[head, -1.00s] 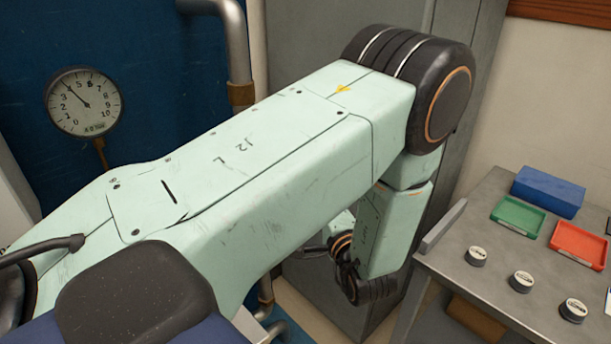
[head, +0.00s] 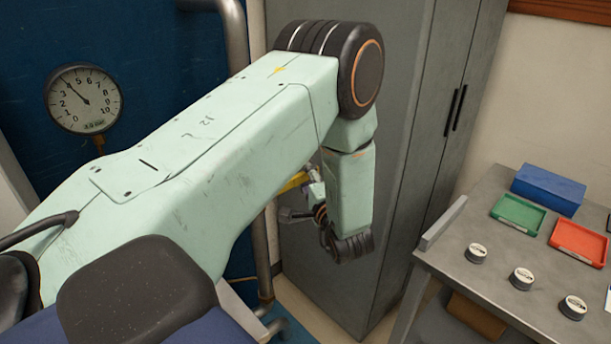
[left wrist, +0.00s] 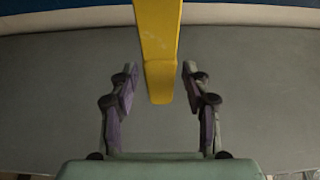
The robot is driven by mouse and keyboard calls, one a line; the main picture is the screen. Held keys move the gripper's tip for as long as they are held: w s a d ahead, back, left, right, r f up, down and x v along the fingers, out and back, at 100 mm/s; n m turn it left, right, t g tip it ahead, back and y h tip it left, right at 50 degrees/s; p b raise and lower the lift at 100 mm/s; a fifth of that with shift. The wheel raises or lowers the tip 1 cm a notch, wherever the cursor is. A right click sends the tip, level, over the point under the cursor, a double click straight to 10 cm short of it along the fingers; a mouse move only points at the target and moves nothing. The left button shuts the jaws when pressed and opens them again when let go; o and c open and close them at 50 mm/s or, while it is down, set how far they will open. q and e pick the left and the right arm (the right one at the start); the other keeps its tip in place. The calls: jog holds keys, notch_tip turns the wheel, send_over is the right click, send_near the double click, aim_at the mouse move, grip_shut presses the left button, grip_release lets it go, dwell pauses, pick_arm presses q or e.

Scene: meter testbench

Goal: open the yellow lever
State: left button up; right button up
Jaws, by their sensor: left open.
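The yellow lever (left wrist: 159,50) comes down from the top of the left wrist view, and its lower end lies between the fingertips of my left gripper (left wrist: 160,80). A gap shows on each side of the lever, so the open fingers appear apart from it. In the head view a small part of the yellow lever (head: 293,182) shows behind my arm, beside the pipe. My left gripper (head: 292,212) is there, mostly hidden by my forearm. My right gripper is in neither view.
A pressure gauge (head: 83,98) hangs on the blue panel at left. A grey cabinet (head: 405,150) stands behind my arm. A table (head: 450,240) at right holds a blue box (head: 548,190), a green tray (head: 518,215), a red tray (head: 579,243) and several small round meters (head: 521,279).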

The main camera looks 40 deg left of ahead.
pick_arm(q)
grip_shut()
dwell(0.5)
